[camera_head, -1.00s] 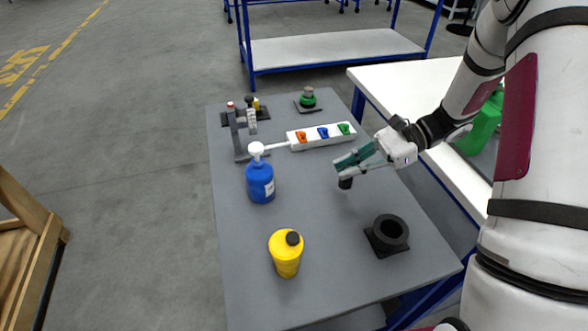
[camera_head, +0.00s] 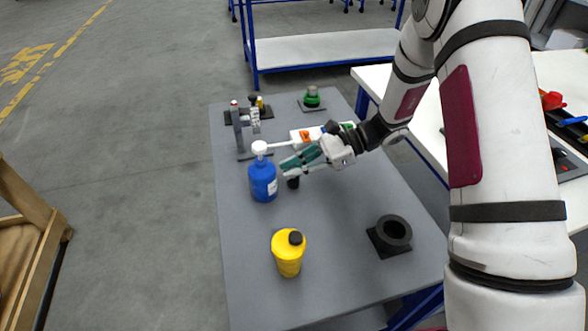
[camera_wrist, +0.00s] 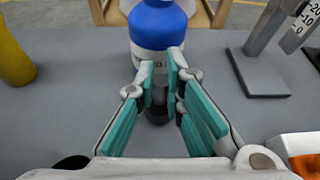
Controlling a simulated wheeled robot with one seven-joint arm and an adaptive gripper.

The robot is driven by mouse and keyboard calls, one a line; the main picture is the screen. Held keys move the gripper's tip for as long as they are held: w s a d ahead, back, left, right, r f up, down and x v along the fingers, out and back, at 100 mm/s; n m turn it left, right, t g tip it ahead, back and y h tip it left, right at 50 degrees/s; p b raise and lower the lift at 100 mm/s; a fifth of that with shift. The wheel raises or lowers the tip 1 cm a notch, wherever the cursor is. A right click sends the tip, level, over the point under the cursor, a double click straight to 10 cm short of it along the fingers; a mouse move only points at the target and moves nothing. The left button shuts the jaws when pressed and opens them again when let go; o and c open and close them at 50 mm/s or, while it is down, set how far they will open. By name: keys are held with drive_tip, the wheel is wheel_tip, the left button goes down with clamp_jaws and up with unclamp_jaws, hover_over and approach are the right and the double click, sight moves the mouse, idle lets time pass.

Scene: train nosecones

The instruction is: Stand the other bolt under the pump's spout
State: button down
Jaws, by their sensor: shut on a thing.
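The pump is a blue bottle (camera_head: 263,182) with a white pump head (camera_head: 259,148) whose spout (camera_head: 278,145) points right. In the wrist view the bottle (camera_wrist: 158,25) stands straight ahead, with its top out of frame. My gripper (camera_head: 290,167) is just right of the bottle, below the spout's height. It is shut on a bolt, whose dark lower end (camera_head: 293,183) hangs beneath the fingers. The bolt's dark end (camera_wrist: 157,114) also shows between the fingertips in the wrist view, roughly upright. I cannot tell whether it touches the table. I make out no second bolt.
A yellow bottle (camera_head: 288,257) and a black ring holder (camera_head: 392,231) stand nearer the front. A grey gauge stand (camera_head: 238,131) is behind the pump. A green-topped piece (camera_head: 312,98) is at the back.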

drive_tip(key=shift+f, duration=0.25)
drive_tip(key=c, duration=1.7)
unclamp_jaws()
drive_tip(key=shift+f, duration=0.1)
